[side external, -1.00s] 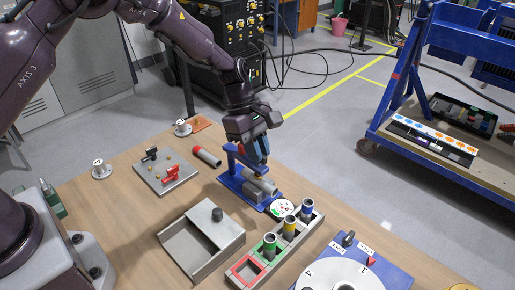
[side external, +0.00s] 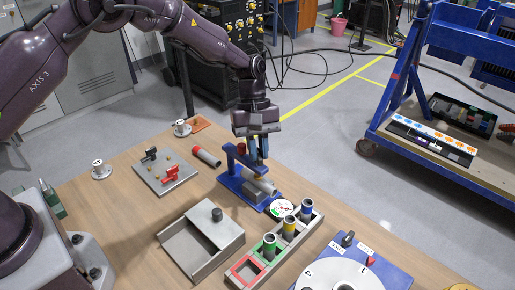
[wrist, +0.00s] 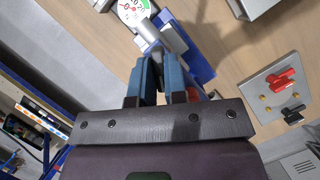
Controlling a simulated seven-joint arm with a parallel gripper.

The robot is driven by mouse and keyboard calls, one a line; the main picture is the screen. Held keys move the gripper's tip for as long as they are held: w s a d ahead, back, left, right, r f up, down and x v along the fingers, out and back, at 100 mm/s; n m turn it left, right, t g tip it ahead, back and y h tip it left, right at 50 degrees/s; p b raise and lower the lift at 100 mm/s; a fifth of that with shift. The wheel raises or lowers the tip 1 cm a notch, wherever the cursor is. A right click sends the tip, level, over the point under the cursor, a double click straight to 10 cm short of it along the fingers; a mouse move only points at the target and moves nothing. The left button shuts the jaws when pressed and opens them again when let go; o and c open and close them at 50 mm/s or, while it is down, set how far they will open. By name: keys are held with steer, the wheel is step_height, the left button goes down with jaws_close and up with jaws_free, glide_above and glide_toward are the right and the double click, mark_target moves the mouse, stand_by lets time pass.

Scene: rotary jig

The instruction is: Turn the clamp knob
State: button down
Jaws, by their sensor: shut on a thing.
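A small red part (side external: 241,148) shows on the clamp just left of the fingers. In the wrist view my gripper (wrist: 160,70) has both fingers over the clamp, with part of the silver cylinder (wrist: 147,32) beyond them. A round dial gauge (side external: 281,209) sits at the clamp's front end.
A grey tray with coloured sockets (side external: 292,243) holds several dark cylinders in front. An open grey box (side external: 184,241) stands left of it. A plate with red and black levers (side external: 165,172) and a red-capped cylinder (side external: 206,156) lie behind left. A blue rotary unit (side external: 390,270) is front right.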

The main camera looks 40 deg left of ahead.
steer(key=m+g+y, duration=0.1)
steer(key=m, duration=0.4)
steer(key=shift+w, duration=0.1)
steer(key=shift+m+y, duration=0.3)
stand_by(0.4)
steer(key=c, duration=1.2)
jaws_free()
steer(key=shift+o, duration=0.2)
steer(key=v, duration=1.2)
steer(key=shift+w+r, duration=0.3)
steer(key=shift+w, duration=0.05)
